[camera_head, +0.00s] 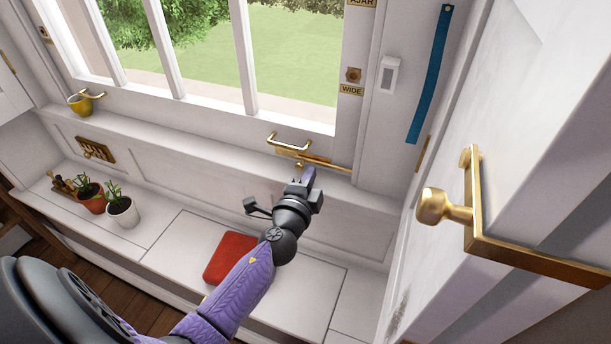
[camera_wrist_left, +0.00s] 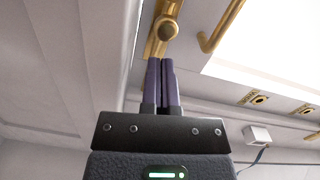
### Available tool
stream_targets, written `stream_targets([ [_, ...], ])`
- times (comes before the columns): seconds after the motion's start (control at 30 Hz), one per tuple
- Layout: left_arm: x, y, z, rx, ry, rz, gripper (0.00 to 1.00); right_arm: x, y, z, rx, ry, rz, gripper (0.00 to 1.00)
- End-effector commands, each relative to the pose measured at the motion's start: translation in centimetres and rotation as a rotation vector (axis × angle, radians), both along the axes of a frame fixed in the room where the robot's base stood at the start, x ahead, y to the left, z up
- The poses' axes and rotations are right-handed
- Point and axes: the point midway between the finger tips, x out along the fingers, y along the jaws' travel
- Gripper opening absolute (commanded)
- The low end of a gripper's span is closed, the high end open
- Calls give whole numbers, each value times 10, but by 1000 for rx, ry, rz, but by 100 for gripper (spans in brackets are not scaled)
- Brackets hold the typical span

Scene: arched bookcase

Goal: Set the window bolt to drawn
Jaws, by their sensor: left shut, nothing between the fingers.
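The brass window bolt (camera_head: 313,158) lies along the bottom rail of the window, just right of a brass pull handle (camera_head: 288,142). Its round knob shows in the left wrist view (camera_wrist_left: 167,29), on a brass bar running up the picture. My left gripper (camera_head: 308,173) is just below the bolt, with its purple fingers together and empty. In the left wrist view the left fingertips (camera_wrist_left: 166,61) point at the knob and sit close to it; I cannot tell whether they touch. The fingers hide part of the bolt in the head view. My right gripper is not in view.
A large white door with a brass latch (camera_head: 473,205) stands close on the right. The seat below holds a red cushion (camera_head: 231,258) and two potted plants (camera_head: 121,210). A blue strip (camera_head: 430,75) hangs on the wall.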

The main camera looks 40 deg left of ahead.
Motion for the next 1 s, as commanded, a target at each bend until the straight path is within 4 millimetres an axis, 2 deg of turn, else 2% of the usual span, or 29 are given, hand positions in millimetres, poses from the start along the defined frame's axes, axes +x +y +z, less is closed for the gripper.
stream_targets([
  [0.13,-1,9,-1,0,0,0,0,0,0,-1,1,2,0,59],
  [0.47,-1,10,-1,-1,0,0,0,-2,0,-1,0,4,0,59],
  [0.77,-9,43,-2,1,1,1,0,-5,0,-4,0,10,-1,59],
  [1.0,-9,44,-1,0,0,1,0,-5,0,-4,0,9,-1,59],
])
